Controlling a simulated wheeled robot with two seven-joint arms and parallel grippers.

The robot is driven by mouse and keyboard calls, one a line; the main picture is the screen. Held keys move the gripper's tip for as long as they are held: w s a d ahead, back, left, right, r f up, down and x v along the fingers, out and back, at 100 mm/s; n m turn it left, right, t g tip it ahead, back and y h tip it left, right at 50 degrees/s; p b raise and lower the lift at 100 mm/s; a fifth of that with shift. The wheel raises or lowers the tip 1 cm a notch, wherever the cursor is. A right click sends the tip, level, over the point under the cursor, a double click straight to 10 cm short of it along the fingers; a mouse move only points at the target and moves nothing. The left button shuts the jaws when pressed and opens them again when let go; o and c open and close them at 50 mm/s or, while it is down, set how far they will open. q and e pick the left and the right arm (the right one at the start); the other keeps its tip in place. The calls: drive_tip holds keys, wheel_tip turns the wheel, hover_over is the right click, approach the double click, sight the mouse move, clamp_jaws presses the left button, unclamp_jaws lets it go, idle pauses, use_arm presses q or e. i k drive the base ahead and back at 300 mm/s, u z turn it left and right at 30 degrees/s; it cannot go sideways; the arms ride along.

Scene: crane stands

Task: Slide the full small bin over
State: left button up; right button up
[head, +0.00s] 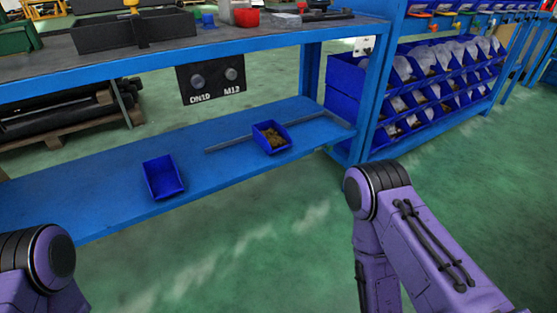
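The two bins are apart. Purple links of my arms show at the lower left and lower right, in front of the shelf and apart from both bins. Neither gripper shows in the view.
A thin grey bar (228,145) lies on the shelf behind the filled bin. A hanging sign (212,78) reads DN10 and M12. The upper bench (225,40) overhangs the shelf. A rack of blue bins (425,92) stands at the right. Green floor in front is clear.

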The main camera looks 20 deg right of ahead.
sight(272, 137)
drive_tip(key=u, duration=0.15)
drive_tip(key=i, duration=1.05)
drive_tip(key=z, duration=0.3)
